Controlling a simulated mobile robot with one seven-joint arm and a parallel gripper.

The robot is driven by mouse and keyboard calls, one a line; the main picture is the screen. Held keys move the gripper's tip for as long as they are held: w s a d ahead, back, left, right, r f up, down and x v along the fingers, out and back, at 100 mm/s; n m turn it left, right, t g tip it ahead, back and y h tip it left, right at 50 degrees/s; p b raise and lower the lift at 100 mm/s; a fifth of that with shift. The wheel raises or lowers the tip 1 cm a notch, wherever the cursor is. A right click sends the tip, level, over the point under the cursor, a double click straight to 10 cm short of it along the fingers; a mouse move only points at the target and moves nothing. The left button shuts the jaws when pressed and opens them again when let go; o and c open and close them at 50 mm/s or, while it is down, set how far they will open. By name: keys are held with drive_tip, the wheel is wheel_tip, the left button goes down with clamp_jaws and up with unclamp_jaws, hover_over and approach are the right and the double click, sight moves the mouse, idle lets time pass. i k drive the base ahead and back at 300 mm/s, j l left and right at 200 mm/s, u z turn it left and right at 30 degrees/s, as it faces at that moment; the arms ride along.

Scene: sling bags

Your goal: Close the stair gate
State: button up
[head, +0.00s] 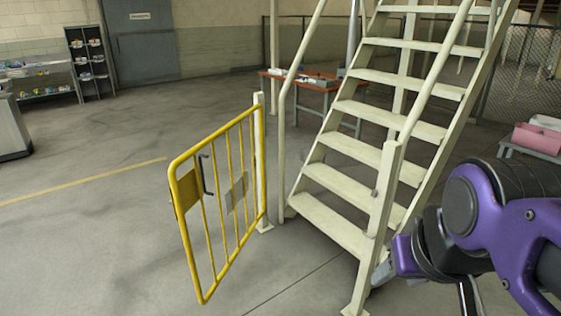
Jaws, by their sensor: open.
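The yellow stair gate (219,191) stands open in the head view. It hangs from a cream post (259,150) left of the stairs and its free edge points toward me, away from the step opening. A dark handle (206,176) is on the gate, with a grey plate beside it and a yellow plate near the free edge. The cream stairs (335,218) rise behind, with a right-hand post (378,235) at their foot. My gripper (425,280) is open at the lower right, near that post and apart from the gate; its fingers show only in part.
Grey floor is clear in front and left of the gate. A red-topped table (310,82) stands behind the stairs. Pink bins (538,138) sit on a stand at right. A shelf rack (89,62) and a grey door (140,45) are far back left.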

sight(185, 192)
drive_tip(key=i+j+z, duration=0.1)
drive_tip(key=j+z, duration=0.15)
drive_tip(key=j, duration=0.55)
drive_tip(key=j+z, duration=0.3)
drive_tip(key=j, duration=0.5)
drive_tip(key=j+z, duration=0.1)
drive_tip(key=j, duration=2.4)
drive_tip(key=k+j, duration=0.15)
drive_tip(key=k, duration=0.4)
drive_tip(key=k+j, duration=0.1)
drive_tip(key=k, duration=0.4)
drive_tip(key=i+j+z, duration=0.2)
drive_tip(key=i+j, duration=0.15)
